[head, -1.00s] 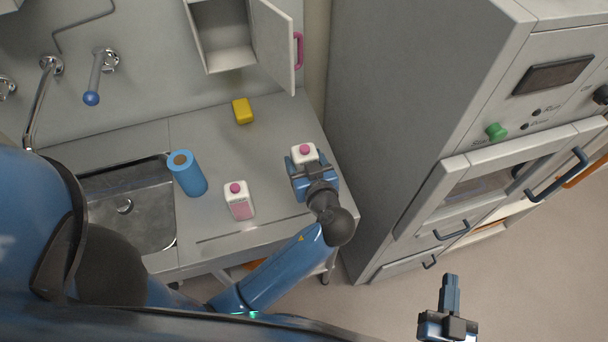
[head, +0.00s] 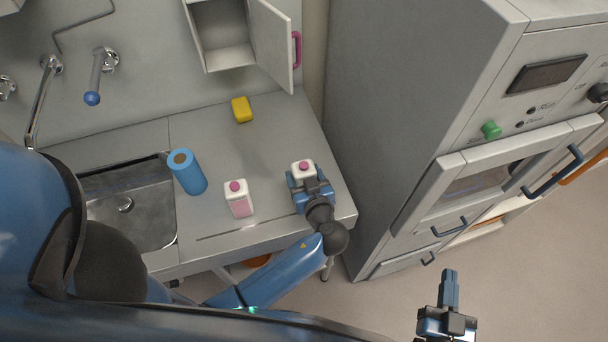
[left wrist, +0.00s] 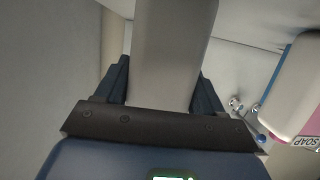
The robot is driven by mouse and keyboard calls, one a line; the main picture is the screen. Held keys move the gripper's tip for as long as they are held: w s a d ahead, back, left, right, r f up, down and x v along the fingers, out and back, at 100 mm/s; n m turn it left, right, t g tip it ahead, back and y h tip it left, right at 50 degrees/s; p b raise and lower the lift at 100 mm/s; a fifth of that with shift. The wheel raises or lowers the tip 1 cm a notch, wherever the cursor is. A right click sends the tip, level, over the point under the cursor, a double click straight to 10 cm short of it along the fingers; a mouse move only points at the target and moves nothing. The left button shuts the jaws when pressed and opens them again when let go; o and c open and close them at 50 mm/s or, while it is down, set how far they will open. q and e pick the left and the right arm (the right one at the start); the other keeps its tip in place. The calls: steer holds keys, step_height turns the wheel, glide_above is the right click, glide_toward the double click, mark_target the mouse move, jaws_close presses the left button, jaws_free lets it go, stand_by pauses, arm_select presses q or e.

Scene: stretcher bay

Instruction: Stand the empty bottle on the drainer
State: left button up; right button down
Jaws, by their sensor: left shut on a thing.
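My left gripper (head: 308,186) is shut on a white bottle (head: 303,168) with a pink cap, over the right end of the metal counter. The bottle looks upright; whether its base touches the counter is hidden. In the left wrist view the pale bottle (left wrist: 175,50) stands between the two fingers. A second bottle (head: 239,203), white with a pink lower part and pink cap, stands on the counter to the left. The flat drainer surface (head: 210,150) lies right of the sink. My right gripper (head: 449,280) is away from the counter, above the floor, its fingers together and empty.
A blue roll (head: 188,173) stands beside the sink (head: 135,215). A yellow block (head: 242,109) lies at the back. An open wall cabinet door (head: 273,45) overhangs the rear. A tall grey cabinet (head: 400,110) stands close to the counter's right end.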

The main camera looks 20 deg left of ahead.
arm_select(q)
steer(key=shift+f, duration=0.1)
steer(key=o, duration=1.3)
steer(key=shift+r, duration=0.2)
steer(key=shift+s+d, duration=0.25)
steer(key=shift+b+v, duration=1.45)
steer(key=shift+v, duration=4.2)
steer(key=shift+r, duration=0.1)
